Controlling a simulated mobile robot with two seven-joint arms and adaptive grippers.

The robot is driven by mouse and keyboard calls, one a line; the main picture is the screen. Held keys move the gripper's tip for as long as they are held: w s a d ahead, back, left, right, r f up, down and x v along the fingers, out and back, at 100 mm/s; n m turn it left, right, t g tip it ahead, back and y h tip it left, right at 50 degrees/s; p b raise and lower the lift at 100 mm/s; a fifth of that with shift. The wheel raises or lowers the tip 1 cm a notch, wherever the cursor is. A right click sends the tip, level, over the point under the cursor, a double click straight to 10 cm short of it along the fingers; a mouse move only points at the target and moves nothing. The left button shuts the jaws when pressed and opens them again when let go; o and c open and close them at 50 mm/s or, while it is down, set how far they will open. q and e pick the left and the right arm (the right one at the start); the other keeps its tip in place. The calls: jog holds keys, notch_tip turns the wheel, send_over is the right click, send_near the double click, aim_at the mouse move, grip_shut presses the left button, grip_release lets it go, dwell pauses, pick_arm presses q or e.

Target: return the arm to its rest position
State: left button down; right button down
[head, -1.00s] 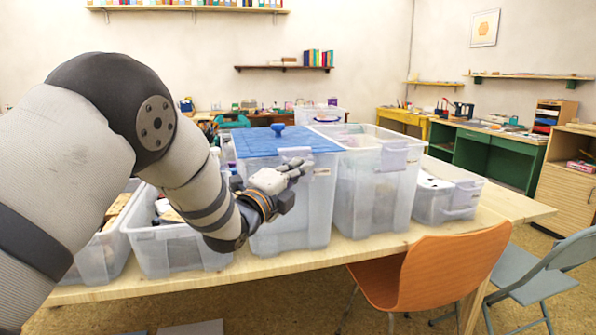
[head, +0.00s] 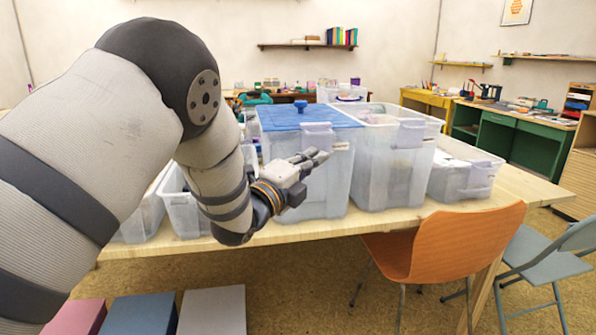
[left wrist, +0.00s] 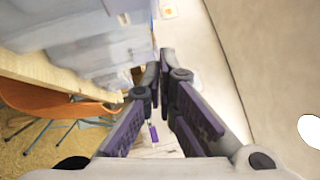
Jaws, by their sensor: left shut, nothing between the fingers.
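My left gripper (head: 316,158) is in front of the blue-lidded clear bin (head: 322,185) in the head view, with its fingers pointing right. It holds nothing. In the left wrist view its dark finger pads (left wrist: 160,85) come together at their far ends, and the gripper is shut. My left arm (head: 130,140) comes in from the left and covers part of the bins behind it. Whether the gripper touches the bin cannot be told from the head view. My right gripper does not show.
Several clear bins stand on the wooden table (head: 300,232), including an open tall one (head: 390,170) and a low one (head: 465,172). An orange chair (head: 450,245) and a grey chair (head: 550,265) stand at the front right. Coloured boxes (head: 140,312) lie low at the front left.

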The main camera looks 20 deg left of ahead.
pick_arm(q)
jog(key=s+a+f+n+g+y+p, duration=0.15)
jog(key=s+f+n+g, duration=0.5)
jog(key=s+f, duration=0.75)
jog(key=s+a+f+n+g+y, duration=0.25)
jog(key=s+f+n+g, duration=0.35)
jog(key=s+f, duration=0.9)
jog(key=s+d+f+n+g, duration=0.1)
jog(key=s+f+n+g, duration=0.2)
jog(key=s, duration=0.6)
jog(key=s+d+f+n+g, duration=0.1)
jog(key=s+f+n+g, duration=0.2)
jog(key=s, duration=0.7)
jog(key=s+d+f+n+g, duration=0.1)
jog(key=s+f+n+g, duration=0.2)
jog(key=s, duration=0.6)
jog(key=shift+s+f+n+p, duration=0.15)
jog(key=shift+f+n+p, duration=0.25)
jog(key=shift+n, duration=0.45)
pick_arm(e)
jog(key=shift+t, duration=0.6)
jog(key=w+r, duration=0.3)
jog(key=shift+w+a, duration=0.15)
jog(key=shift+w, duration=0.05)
pick_arm(q)
jog(key=shift+d+g, duration=0.1)
jog(key=shift+g, duration=0.15)
